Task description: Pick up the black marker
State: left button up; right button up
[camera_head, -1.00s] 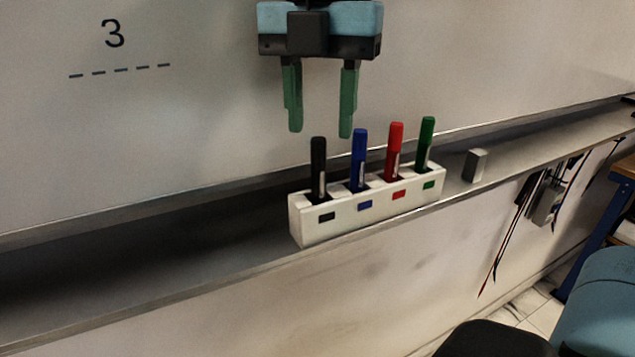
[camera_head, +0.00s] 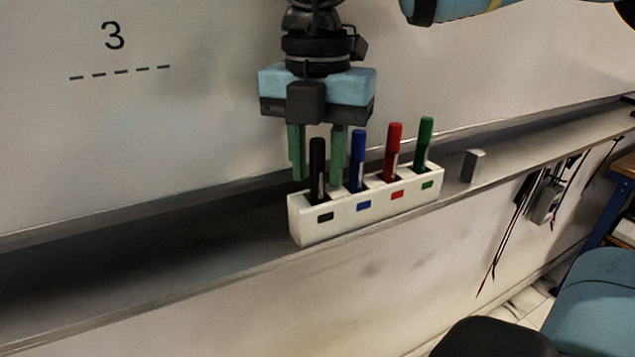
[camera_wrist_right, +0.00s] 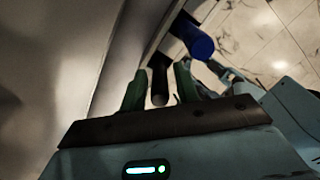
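The black marker (camera_head: 317,170) stands upright in the leftmost slot of a white holder (camera_head: 301,226), above a black label. My right gripper (camera_head: 317,168) points down over it, with one green finger on each side of the marker. In the right wrist view the black marker (camera_wrist_right: 159,84) shows between the two green fingers (camera_wrist_right: 160,88), with a gap on both sides. The gripper is open and is not holding the marker. The marker's lower end is hidden in the holder. My left gripper is in neither view.
A blue marker (camera_head: 357,160), a red marker (camera_head: 393,152) and a green marker (camera_head: 424,145) stand in the same holder to the right. The holder rests on a narrow ledge (camera_head: 170,275) along the whiteboard (camera_head: 180,130). A small grey block (camera_head: 473,166) stands right of the holder.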

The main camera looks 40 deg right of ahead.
grip_shut()
jog(key=shift+r, duration=0.1)
jog(key=shift+r, duration=0.55)
notch_tip(320, 180, up, 6)
jog(key=shift+f, duration=0.1)
jog(key=s+a+b, duration=0.2)
jog(key=s+a, duration=0.2)
jog(key=s, duration=1.3)
jog(key=shift+s, duration=0.3)
jog(key=shift+a, duration=0.1)
jog(key=shift+a, duration=0.1)
